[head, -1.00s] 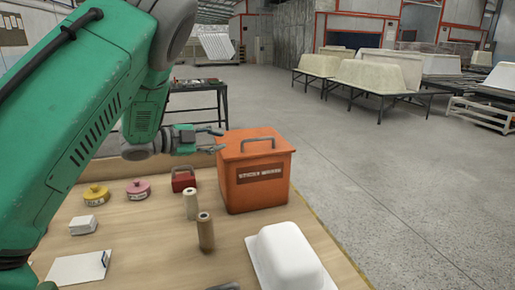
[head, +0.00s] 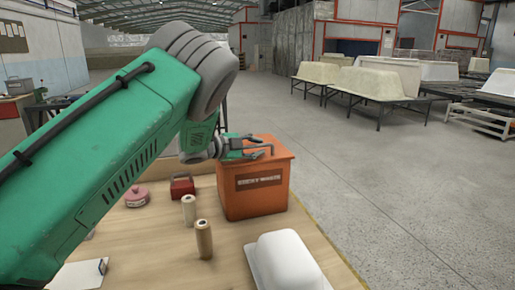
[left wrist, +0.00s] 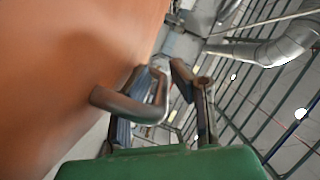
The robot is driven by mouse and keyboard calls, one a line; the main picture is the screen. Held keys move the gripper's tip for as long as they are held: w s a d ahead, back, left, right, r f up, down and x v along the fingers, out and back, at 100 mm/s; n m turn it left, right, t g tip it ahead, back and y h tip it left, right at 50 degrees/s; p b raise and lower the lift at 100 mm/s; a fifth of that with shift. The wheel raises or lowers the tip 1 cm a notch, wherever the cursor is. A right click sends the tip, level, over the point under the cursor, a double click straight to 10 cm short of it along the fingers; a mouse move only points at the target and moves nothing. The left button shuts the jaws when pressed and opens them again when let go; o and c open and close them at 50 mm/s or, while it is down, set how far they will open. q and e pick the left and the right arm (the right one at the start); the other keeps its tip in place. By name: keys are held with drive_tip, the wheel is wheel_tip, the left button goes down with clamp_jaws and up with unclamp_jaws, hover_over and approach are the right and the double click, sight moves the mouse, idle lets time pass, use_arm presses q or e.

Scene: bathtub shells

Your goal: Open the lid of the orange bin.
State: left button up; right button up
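The orange bin (head: 255,197) stands on the wooden table with a dark label on its front. Its lid (head: 280,155) looks closed. A grey bar handle (head: 268,148) rises from the lid; it also shows close up in the left wrist view (left wrist: 126,106) against the orange lid surface (left wrist: 75,70). My left gripper (head: 256,145) is above the lid at the handle, coming from the left. In the left wrist view my gripper fingers (left wrist: 168,85) are apart, with the handle beside or between them; contact is unclear. My right gripper is out of view.
A red box (head: 182,187), a pink round tin (head: 137,197) and two spools (head: 203,238) stand left of the bin. A white tub shell model (head: 287,262) lies in front. The floor to the right is clear; tub shells (head: 375,82) stand on racks behind.

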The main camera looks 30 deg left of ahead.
use_arm(q)
drive_tip(key=shift+d+r, duration=0.2)
drive_tip(key=shift+d, duration=0.3)
drive_tip(key=shift+c, duration=0.5)
clamp_jaws()
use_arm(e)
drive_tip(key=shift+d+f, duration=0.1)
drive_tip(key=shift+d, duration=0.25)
